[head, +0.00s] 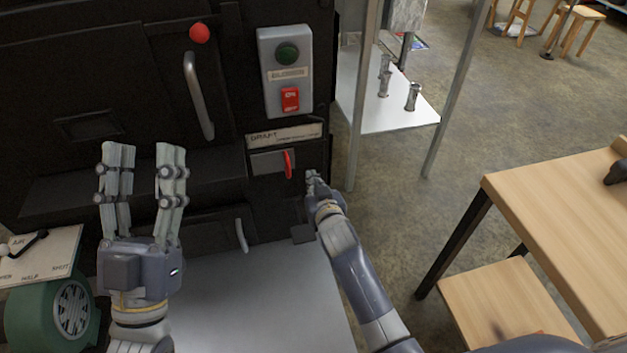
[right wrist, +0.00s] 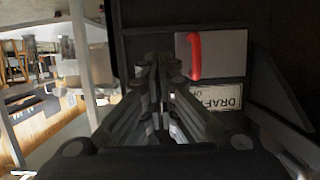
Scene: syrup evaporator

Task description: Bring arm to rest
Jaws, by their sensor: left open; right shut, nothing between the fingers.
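My left gripper (head: 143,176) is open and empty, its fingers pointing up in front of the black evaporator front (head: 130,75). My right gripper (head: 313,178) is shut and empty, just right of the red draft lever (head: 287,164) and apart from it in the head view. In the right wrist view the shut fingers (right wrist: 165,85) point toward the panel, with the red lever (right wrist: 193,57) and the DRAFT label (right wrist: 222,99) beyond them. The lever stands nearly upright below the DRAFT label (head: 286,137) in the head view.
A control box (head: 286,72) with a green button and red switch is above the lever. A metal-legged shelf (head: 400,112) with metal cylinders stands right of the evaporator. A wooden table (head: 570,215) and bench (head: 505,305) are at right. A green blower (head: 50,310) is lower left.

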